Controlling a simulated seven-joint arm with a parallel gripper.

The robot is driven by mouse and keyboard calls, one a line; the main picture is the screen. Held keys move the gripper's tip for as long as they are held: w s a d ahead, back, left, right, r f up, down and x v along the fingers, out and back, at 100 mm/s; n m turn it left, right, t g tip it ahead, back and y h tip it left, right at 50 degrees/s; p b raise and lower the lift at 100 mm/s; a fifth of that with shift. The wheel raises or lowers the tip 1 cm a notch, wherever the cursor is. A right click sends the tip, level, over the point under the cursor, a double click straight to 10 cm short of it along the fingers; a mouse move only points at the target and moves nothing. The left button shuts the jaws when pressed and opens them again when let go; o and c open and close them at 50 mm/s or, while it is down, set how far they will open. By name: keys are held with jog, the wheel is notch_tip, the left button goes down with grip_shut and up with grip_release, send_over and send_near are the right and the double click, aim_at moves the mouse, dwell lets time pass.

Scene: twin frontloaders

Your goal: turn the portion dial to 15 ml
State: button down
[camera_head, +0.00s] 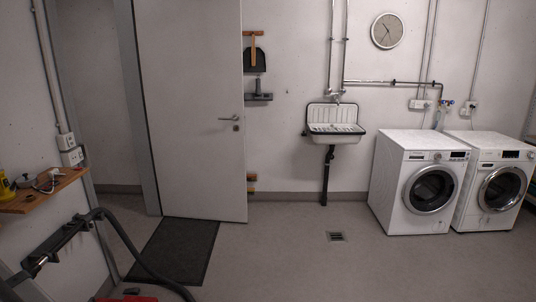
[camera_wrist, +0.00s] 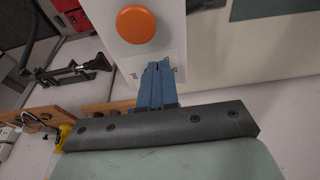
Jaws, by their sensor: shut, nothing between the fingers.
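A round orange knob (camera_wrist: 136,25) sits on a white panel (camera_wrist: 171,18) at the top of the wrist view. It looks like the portion dial, but I cannot read a setting on it. Small dark marks show on the panel just below the knob, beside my fingertips, too small to read. My gripper (camera_wrist: 158,66) has blue fingers pressed together with nothing between them. Its tips are in front of the panel, below the knob in the picture and apart from it. I cannot tell whether they touch the panel. The head view shows neither the knob nor my gripper.
In the head view, a wooden shelf (camera_head: 50,194) with small items is at the left, above a black hose (camera_head: 123,233). Two white washing machines (camera_head: 394,185) stand at the right, near a wall sink (camera_head: 334,135). The middle floor is mostly clear.

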jog(key=shift+d+f, duration=0.1)
jog(key=shift+f, duration=0.35)
jog(key=shift+w+f, duration=0.1)
jog(key=shift+w, duration=0.05)
jog(key=shift+w+a+r, duration=0.2)
jog(key=shift+w+r, duration=0.15)
jog(key=shift+w, duration=0.2)
jog(key=shift+d, duration=0.45)
notch_tip(320, 180, up, 6)
dwell(0.5)
